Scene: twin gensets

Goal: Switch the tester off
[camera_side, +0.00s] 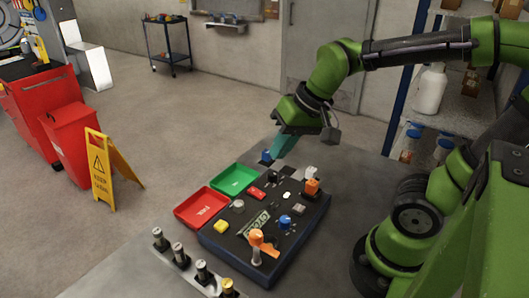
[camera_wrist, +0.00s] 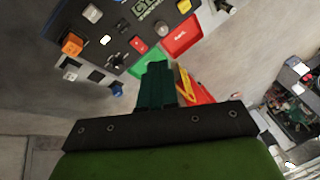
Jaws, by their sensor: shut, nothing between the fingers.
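A control box (camera_side: 265,268) with a black top and blue sides stands on the table; its lettering is partly hidden. On its top are a red rocker (camera_side: 257,192), a black knob (camera_side: 272,178), a blue knob (camera_side: 284,222), an orange lever (camera_side: 257,240) and a yellow button (camera_side: 220,226). Another blue knob (camera_side: 266,157) sits beyond its far edge, and shows in the wrist view (camera_wrist: 117,90). I cannot tell which part is the tester's switch. My gripper (camera_side: 279,155) is shut and empty, above the far end near that blue knob; its teal fingers (camera_wrist: 155,68) point downward.
A green tray (camera_side: 232,180) and a red tray (camera_side: 200,207) lie left of the box. Several upright cylinders in holders (camera_side: 180,255) line the near left table edge. An orange block (camera_side: 312,187) and a white block (camera_side: 309,172) stand up at the box's far right.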

